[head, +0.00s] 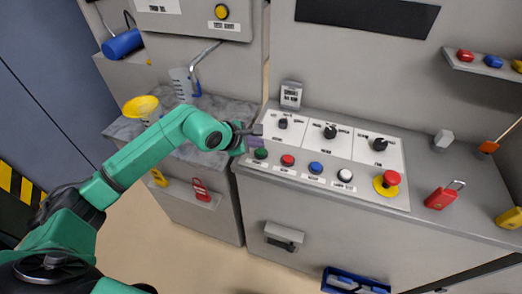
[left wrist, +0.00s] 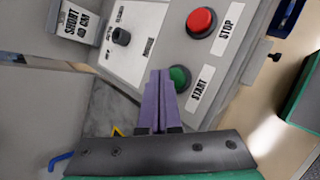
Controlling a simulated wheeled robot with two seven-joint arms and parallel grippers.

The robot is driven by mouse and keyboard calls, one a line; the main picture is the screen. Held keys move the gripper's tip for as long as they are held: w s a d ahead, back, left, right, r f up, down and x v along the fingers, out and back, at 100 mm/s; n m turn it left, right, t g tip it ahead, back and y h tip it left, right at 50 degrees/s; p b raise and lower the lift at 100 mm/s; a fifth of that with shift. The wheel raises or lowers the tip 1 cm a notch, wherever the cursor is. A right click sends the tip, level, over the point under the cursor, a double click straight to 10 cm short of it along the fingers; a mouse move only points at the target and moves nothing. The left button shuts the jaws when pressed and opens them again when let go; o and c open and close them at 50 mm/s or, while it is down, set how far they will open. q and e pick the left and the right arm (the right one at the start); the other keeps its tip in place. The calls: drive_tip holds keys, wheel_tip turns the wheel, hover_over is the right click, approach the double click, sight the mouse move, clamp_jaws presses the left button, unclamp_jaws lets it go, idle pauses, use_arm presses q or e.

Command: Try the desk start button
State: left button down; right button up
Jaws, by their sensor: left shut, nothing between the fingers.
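The green start button (head: 261,154) is at the left end of the button row on the desk panel (head: 320,193). In the left wrist view the green button (left wrist: 180,77) sits above its START label (left wrist: 199,90), with the red stop button (left wrist: 201,21) beside it. My left gripper (head: 257,136) is shut and empty. Its purple fingers (left wrist: 161,98) point at the panel and overlap the left edge of the green button in the wrist view. I cannot tell whether they touch it. My right gripper is not in view.
Blue (head: 316,167) and white (head: 345,175) buttons and a red emergency knob (head: 390,178) continue the row. Several black dials stand behind. A red padlock (head: 440,197) lies at right. A yellow funnel (head: 141,106) and a clear jug (head: 183,84) stand at left.

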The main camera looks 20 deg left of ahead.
sight(258, 152)
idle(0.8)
use_arm(q)
drive_tip(key=shift+f+b, duration=0.4)
drive_tip(key=shift+b, duration=0.25)
drive_tip(key=shift+f+b, duration=0.55)
drive_tip(key=shift+b, duration=0.1)
idle(0.4)
idle(0.3)
drive_tip(key=shift+r+p, duration=0.45)
drive_tip(key=shift+r, duration=0.5)
drive_tip(key=shift+r+p, duration=1.35)
drive_tip(key=shift+r, duration=1.2)
